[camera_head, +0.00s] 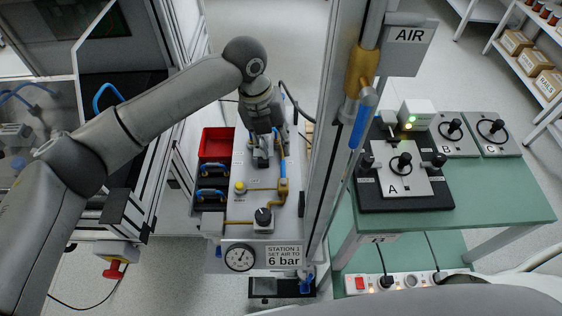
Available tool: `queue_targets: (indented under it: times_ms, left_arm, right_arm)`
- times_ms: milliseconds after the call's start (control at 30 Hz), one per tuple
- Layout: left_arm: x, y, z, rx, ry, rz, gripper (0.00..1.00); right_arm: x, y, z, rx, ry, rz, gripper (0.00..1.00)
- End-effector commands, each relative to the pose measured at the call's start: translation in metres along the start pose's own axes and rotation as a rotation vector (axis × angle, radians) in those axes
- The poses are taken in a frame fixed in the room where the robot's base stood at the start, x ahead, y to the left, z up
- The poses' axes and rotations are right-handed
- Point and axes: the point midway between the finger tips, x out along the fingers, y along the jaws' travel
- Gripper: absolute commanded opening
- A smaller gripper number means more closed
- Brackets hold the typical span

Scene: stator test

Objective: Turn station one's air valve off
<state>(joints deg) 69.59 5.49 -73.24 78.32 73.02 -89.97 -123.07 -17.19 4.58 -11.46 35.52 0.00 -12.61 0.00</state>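My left arm reaches in from the left and bends down, with its gripper (262,158) over the grey panel of station one. Its fingers are small and dark here, so I cannot tell whether they are open or shut. Just right of it is a valve with a brass body (283,186) and a blue lever (282,150) standing roughly in line with the pipe. I cannot tell whether the gripper touches the lever. A larger brass valve (362,70) with a blue handle (362,122) is on the upright post, beside the AIR sign (409,36). My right gripper is not in view.
A pressure gauge (239,257) and the station 1 sign (284,257) are at the panel's front. The post (335,150) stands right of the panel. A green table (505,195) holds fixtures.

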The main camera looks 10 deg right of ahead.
Motion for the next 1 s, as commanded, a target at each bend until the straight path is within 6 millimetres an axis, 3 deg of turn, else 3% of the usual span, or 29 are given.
queue_targets:
  times_ms: [200,400,833,1000]
  left_arm:
    - [0.043,-0.001,-0.001,-0.001,0.003,0.000,0.33]
    - [0.070,0.000,0.000,-0.002,0.001,0.000,0.33]
    - [0.080,0.000,0.000,0.000,-0.001,-0.001,0.32]
    - [0.080,0.000,0.000,0.000,-0.001,-0.001,0.10]
  right_arm:
    - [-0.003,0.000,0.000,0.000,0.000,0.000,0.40]
    - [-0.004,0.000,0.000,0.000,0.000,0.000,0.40]
    - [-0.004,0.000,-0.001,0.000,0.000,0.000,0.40]
    - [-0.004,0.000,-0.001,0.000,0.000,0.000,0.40]
